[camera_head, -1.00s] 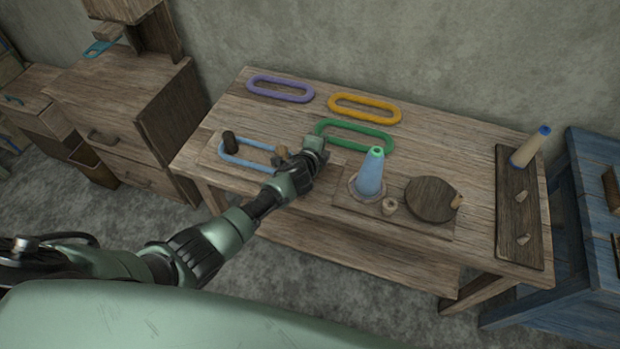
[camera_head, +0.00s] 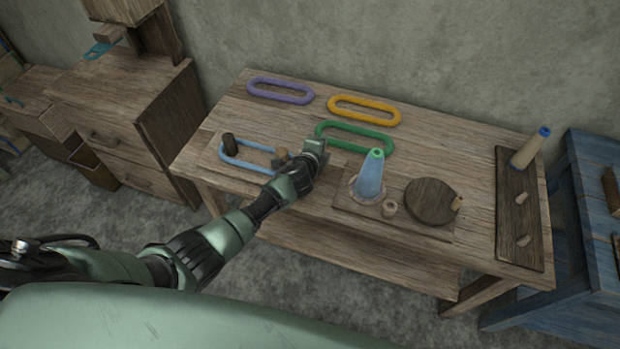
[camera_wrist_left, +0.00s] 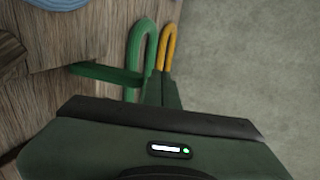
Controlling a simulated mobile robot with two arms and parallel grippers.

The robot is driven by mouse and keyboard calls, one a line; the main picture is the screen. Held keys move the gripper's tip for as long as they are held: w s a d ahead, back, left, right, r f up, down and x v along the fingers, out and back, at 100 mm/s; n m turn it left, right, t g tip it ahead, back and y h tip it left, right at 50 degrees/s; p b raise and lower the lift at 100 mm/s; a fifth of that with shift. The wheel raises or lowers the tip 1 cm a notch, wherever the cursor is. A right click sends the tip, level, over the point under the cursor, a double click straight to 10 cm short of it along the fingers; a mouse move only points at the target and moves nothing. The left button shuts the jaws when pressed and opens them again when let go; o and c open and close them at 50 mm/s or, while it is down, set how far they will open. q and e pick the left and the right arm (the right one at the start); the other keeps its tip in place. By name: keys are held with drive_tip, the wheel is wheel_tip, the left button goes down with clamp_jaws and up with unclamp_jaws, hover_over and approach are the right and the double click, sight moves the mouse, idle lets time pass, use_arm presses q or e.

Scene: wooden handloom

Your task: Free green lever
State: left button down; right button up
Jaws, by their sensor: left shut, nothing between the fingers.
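No part is clearly recognisable as a green lever. A green oval loop (camera_head: 355,136) lies on the wooden table. My left gripper (camera_head: 314,149) is at the loop's near left end and hides a little of it; I cannot tell if they touch. In the left wrist view the green loop (camera_wrist_left: 142,45) stands just ahead of the gripper (camera_wrist_left: 160,92). A dark green bar (camera_wrist_left: 105,73) reaches left there; I cannot tell whether it is a finger or another part. The left gripper is shut and empty. My right gripper is not in view.
Purple (camera_head: 280,91) and yellow (camera_head: 364,111) loops lie behind. A blue loop (camera_head: 240,162) around pegs is left of the gripper. A blue cone (camera_head: 369,174) and round wooden disc (camera_head: 431,200) stand to its right. The table (camera_head: 455,150) is clear at back right.

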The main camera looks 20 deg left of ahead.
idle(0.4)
use_arm(q)
drive_tip(key=shift+r+p, duration=0.8)
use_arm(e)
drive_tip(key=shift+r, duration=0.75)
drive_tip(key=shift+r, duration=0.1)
